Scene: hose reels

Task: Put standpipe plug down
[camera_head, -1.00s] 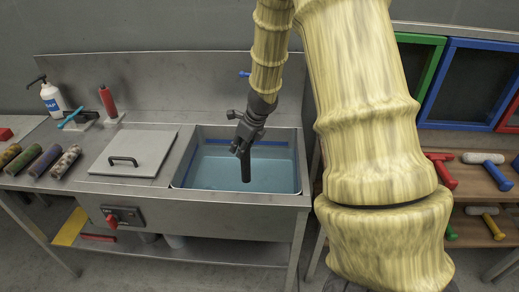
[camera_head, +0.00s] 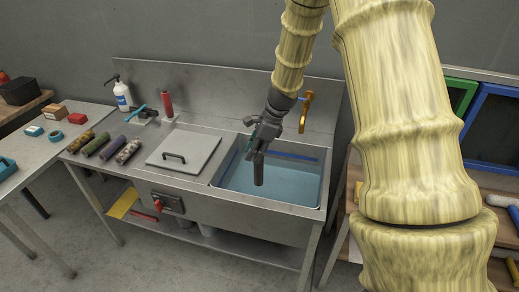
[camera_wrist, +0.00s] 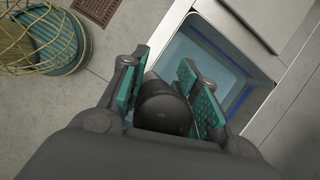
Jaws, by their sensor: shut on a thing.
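The standpipe plug (camera_head: 258,170) is a dark upright cylinder in the head view. My gripper (camera_head: 258,152) is shut on its upper end and holds it over the water-filled sink basin (camera_head: 322,194). In the wrist view, the plug's round black top (camera_wrist: 163,108) sits between the teal pads of my gripper (camera_wrist: 166,100). Part of the basin (camera_wrist: 245,62) shows beyond it, to the upper right. I cannot tell whether the plug's lower end touches the water.
A square lid (camera_head: 184,152) with a handle lies left of the basin. A brass tap (camera_head: 305,112) stands behind it. Patterned rolls (camera_head: 103,146), a soap bottle (camera_head: 122,95) and a red bottle (camera_head: 167,103) are on the left.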

